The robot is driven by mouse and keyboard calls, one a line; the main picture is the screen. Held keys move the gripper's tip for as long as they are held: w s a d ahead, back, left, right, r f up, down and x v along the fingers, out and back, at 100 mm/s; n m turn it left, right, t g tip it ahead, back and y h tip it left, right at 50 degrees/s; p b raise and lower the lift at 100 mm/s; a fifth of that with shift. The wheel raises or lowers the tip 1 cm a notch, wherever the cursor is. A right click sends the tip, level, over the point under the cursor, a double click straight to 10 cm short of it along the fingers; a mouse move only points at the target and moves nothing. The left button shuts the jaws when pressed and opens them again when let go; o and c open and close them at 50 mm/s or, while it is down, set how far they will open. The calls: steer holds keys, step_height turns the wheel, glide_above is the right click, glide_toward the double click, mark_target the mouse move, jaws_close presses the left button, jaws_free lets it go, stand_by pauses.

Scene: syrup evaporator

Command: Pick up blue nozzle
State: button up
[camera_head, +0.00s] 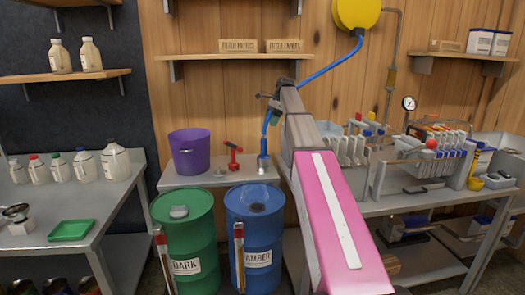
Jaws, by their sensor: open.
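The blue nozzle (263,160) is upright at the back, right of the purple bucket, just above the blue drum in the picture. A blue hose (330,67) runs down from the yellow reel and passes behind my arm. A blue stretch shows again above the nozzle. My gripper (268,104) is at the far end of my pink and grey arm, above the nozzle in the picture. Its small dark fingers are open and seem near the upper blue stretch. Whether they touch it, I cannot tell. My arm hides part of the hose and the area right of the nozzle.
A purple bucket (190,151) and a red tool (234,158) stand left of the nozzle. A green drum (185,240) and a blue drum (258,235) stand in front. A grey bench (420,203) with racks is at right. A wooden shelf (220,56) hangs above.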

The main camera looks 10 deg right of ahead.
mark_target(265, 138)
steer(key=shift+s+d+x, duration=0.1)
steer(key=shift+x, duration=2.6)
steer(key=shift+s+d+x, duration=0.15)
steer(key=shift+x, duration=2.5)
jaws_close()
